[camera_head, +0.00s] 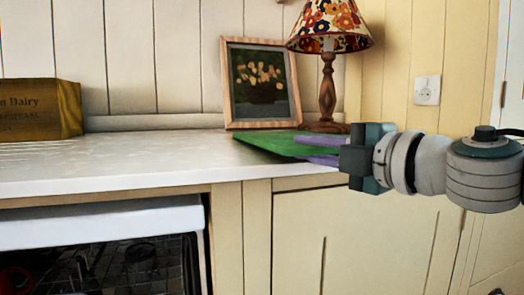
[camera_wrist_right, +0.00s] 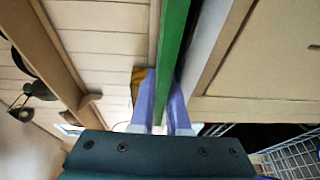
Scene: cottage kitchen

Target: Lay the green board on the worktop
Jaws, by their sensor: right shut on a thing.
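The green board (camera_head: 275,144) is a thin flat panel over the right part of the white worktop (camera_head: 130,167), near its front edge. I cannot tell whether it touches the surface. My right gripper (camera_head: 322,150) reaches in from the right, and its purple fingers are shut on the board's right end. In the right wrist view the board (camera_wrist_right: 174,45) shows edge-on between the two fingers of the right gripper (camera_wrist_right: 163,97). My left gripper is not in view.
A framed flower picture (camera_head: 262,83) leans on the wall behind the board. A lamp (camera_head: 327,80) with a floral shade stands behind the gripper. A yellow dairy box (camera_head: 40,108) is at the far left. An open dishwasher (camera_head: 100,222) is below.

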